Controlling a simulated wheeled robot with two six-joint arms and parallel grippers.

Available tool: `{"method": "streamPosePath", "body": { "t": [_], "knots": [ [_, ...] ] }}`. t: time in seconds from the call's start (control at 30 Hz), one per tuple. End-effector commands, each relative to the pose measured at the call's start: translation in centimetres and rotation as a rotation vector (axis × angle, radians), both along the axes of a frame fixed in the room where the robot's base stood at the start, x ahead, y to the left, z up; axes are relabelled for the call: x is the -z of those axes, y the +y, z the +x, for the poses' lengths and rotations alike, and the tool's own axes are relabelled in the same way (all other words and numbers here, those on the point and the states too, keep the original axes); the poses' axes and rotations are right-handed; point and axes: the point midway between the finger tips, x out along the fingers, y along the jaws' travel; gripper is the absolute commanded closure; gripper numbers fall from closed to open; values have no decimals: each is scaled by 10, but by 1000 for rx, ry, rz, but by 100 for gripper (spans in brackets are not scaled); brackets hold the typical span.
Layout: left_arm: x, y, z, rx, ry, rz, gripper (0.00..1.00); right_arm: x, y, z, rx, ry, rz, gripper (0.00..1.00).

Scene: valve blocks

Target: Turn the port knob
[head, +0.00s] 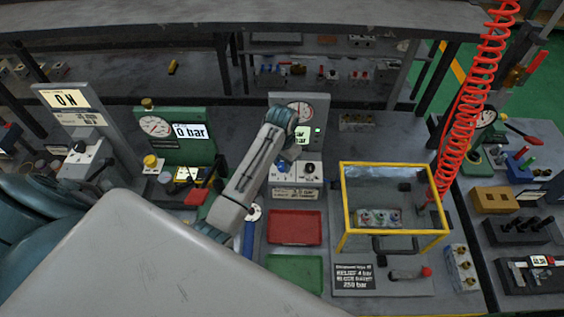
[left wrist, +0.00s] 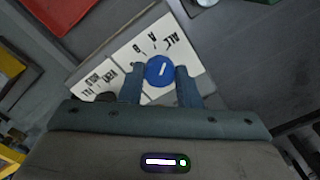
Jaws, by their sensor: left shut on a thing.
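The port knob (left wrist: 160,71) is a round blue knob with a white line, seen in the left wrist view on a white lettered plate (left wrist: 140,50). My left gripper (left wrist: 161,83) has its two fingers on either side of the knob, shut on it. In the head view my left arm reaches over to the grey gauge block (head: 318,108), and the gripper (head: 284,164) is low at its front, mostly hidden by my arm. My right gripper does not show.
A red tray (head: 295,228) and a green tray (head: 295,271) lie in front of the gauge block. A yellow-framed box (head: 344,199) stands to the right. A green gauge block (head: 192,152) stands to the left. A red coiled hose (head: 481,75) hangs at the right.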

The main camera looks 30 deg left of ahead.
Motion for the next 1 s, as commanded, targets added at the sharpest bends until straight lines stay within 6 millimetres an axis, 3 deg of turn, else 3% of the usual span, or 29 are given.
{"method": "streamPosePath", "body": {
  "t": [0.6,1.0],
  "knots": [
    [0,-1,1,-452,-4,-2,93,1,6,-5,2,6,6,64],
    [0,0,1,-569,-4,-2,93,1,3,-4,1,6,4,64]
  ]
}}
